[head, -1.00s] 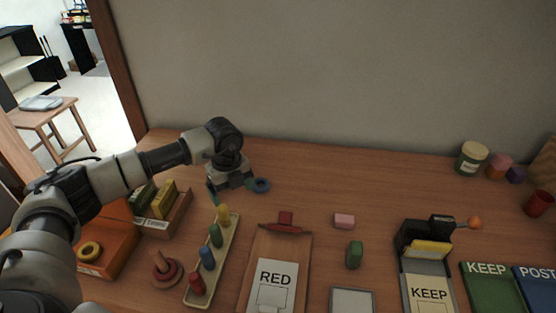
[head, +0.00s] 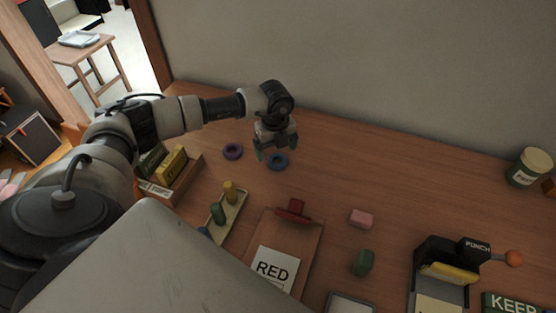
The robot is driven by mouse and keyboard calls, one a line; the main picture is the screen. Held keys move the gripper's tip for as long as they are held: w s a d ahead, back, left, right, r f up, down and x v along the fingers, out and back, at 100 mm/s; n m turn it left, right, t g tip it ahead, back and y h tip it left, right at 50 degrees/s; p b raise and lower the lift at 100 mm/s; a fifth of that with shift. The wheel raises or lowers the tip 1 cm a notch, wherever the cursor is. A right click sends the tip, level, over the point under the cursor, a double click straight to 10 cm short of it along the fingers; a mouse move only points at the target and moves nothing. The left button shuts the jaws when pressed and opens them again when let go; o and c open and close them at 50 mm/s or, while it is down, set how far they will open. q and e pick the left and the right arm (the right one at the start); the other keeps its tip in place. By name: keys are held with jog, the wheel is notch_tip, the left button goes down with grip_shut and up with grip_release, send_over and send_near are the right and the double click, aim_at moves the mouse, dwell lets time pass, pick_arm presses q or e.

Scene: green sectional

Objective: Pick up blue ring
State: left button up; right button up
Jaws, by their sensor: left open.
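The blue ring (head: 278,163) lies flat on the wooden table near the back wall. My left gripper (head: 276,151) is open with its fingers pointing down. It hangs over the ring's far side in the head view, with one finger to the left of the ring and one to its right. I see nothing between the fingers, and I cannot tell the exact height gap to the ring. My right gripper is not in view.
A purple ring (head: 233,151) lies left of the blue one. The table right of the blue ring is clear.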

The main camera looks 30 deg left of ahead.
aim_at(279, 159)
pick_arm(q)
jog(key=f, duration=0.4)
jog(key=shift+w+d+f, duration=0.1)
jog(key=shift+d+f, duration=0.25)
jog(key=shift+f, duration=0.05)
jog(key=c, duration=1)
